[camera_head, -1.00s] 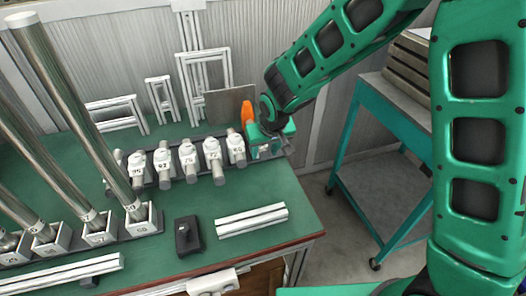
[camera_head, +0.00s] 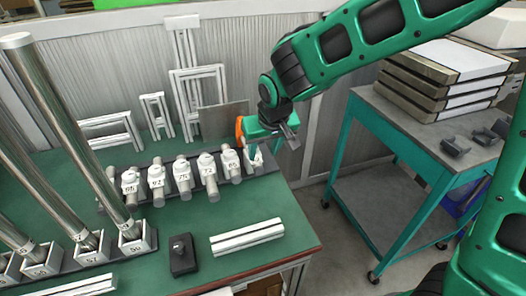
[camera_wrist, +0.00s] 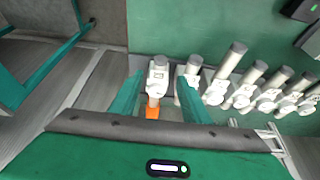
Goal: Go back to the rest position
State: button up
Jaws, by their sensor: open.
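My gripper (camera_head: 258,136) hangs above the right end of the dark rack on the green bench, with its jaws apart and empty. In the wrist view, its two teal fingers (camera_wrist: 158,100) stand to either side of a white-and-grey piece (camera_wrist: 158,75). That end piece also shows in the head view (camera_head: 255,158), just below my gripper in the rack. An orange part (camera_head: 240,131) shows beside my gripper and also between the fingers in the wrist view (camera_wrist: 152,112). Whether a finger touches the piece I cannot tell.
Several numbered white pieces with grey cylinders (camera_head: 183,172) line the rack (camera_head: 268,160). Tall metal rods (camera_head: 75,130) stand in white blocks at left. White frames (camera_head: 195,95) stand behind. A teal cart (camera_head: 400,125) with stacked boxes (camera_head: 440,75) is at right. Floor shows between bench and cart.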

jog(key=s+d+r+m+g+h, duration=0.1)
jog(key=s+d+m, duration=0.15)
jog(key=d, duration=0.65)
jog(key=s+d+r+m, duration=0.1)
jog(key=s+d+r, duration=0.15)
jog(key=d, duration=0.65)
jog(key=s+d+r+m+g+h, duration=0.15)
jog(key=s+d, duration=0.25)
jog(key=d, duration=0.5)
jog(key=s+d+m+g, duration=0.1)
jog(key=s+d+m, duration=0.1)
jog(key=s+d, duration=0.3)
jog(key=s+d+m+y, duration=0.1)
jog(key=s+d, duration=0.4)
jog(key=s, duration=0.9)
jog(key=shift+d+m+g, duration=0.15)
jog(key=shift+m+g, duration=0.2)
jog(key=shift+m, duration=0.45)
jog(key=shift+f+y, duration=0.1)
jog(key=shift+y, duration=0.15)
jog(key=shift+w+f, duration=0.25)
jog(key=shift+w, duration=0.3)
